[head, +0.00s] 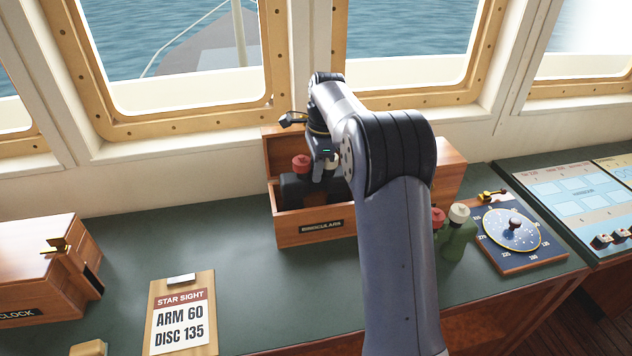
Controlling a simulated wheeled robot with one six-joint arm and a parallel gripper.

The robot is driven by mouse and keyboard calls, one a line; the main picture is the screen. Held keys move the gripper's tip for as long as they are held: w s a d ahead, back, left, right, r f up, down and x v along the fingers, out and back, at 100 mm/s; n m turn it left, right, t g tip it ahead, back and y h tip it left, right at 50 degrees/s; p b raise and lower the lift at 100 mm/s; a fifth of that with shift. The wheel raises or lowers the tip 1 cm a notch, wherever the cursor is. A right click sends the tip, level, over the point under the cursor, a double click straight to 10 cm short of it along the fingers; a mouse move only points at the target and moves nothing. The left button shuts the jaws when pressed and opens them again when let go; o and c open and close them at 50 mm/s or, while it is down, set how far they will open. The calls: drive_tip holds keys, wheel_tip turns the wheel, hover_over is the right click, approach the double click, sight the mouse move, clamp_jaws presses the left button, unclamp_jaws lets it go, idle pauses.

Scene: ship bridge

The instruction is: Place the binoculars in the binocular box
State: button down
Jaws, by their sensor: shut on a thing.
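The binocular box (292,234) is an open wooden box with a label on its front, standing below the window, its lid raised at the back. A dark pair of binoculars (297,190) with a red and a pale eyepiece is upright within the box opening. Its lower part is hidden behind the front wall, so I cannot tell whether it touches the floor of the box. My gripper (318,174) is over the box, shut on these binoculars near their top. My arm hides the right part of the box.
A green pair of binoculars (458,240) with red and white eyepieces stands right of my arm. Beside it is a blue dial board (512,239). A wooden clock box (40,265) and a star sight card (180,318) are at left. The green counter (180,235) between is clear.

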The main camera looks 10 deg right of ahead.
drive_tip(key=shift+f, duration=2.25)
drive_tip(key=c, duration=1.3)
unclamp_jaws()
drive_tip(key=shift+o, duration=0.2)
drive_tip(key=r, duration=0.4)
drive_tip(key=d+r, duration=0.1)
drive_tip(key=r, duration=0.7)
drive_tip(key=shift+d, duration=0.25)
